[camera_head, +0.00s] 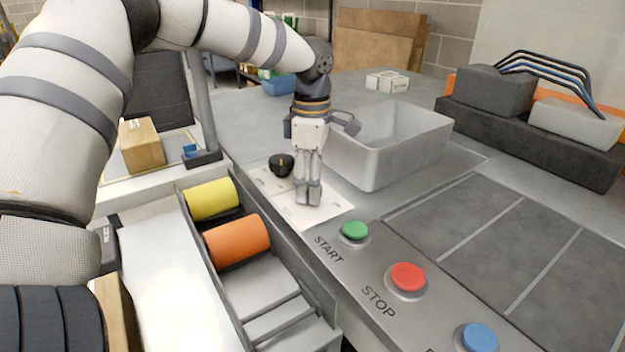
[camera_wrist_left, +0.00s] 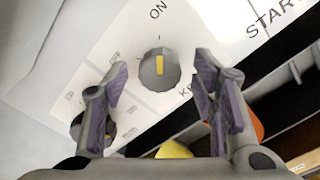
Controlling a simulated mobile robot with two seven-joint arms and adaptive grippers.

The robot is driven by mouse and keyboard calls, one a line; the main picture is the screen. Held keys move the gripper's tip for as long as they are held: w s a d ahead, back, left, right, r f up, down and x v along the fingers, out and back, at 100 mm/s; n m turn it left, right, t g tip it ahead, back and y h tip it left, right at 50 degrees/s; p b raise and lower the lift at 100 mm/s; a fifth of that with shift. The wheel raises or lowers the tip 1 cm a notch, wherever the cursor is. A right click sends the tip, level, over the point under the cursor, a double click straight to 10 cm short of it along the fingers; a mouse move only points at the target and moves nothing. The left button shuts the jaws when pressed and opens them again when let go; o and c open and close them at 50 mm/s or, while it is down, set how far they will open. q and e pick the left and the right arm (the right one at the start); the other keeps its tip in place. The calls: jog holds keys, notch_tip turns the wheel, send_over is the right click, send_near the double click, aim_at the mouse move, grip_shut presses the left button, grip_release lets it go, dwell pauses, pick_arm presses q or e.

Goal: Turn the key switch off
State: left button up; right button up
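The key switch is a round dark grey knob (camera_wrist_left: 157,70) with a yellow bar, on a white panel. Its bar lines up roughly with the ON label above it in the left wrist view. My left gripper (camera_wrist_left: 160,88) is open, with a purple-padded finger on each side of the knob in that view. I cannot tell whether the fingers touch it. In the head view my left gripper (camera_head: 308,198) points down over the white panel (camera_head: 290,212) and seems to hide this knob. My right gripper is not in view.
A second black knob (camera_head: 281,165) sits just behind my left gripper. Green (camera_head: 354,230), red (camera_head: 407,278) and blue (camera_head: 478,338) buttons line the console in front. A grey bin (camera_head: 400,150) stands close on the right. Yellow (camera_head: 212,199) and orange (camera_head: 237,239) rollers lie left.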

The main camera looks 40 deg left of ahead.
pick_arm(q)
jog(key=c, duration=1.1)
jog(key=shift+n, duration=0.3)
jog(key=n, duration=0.3)
jog(key=shift+n+p, duration=0.3)
jog(key=shift+n, duration=0.1)
jog(key=n, duration=0.9)
jog(key=shift+n, duration=2.2)
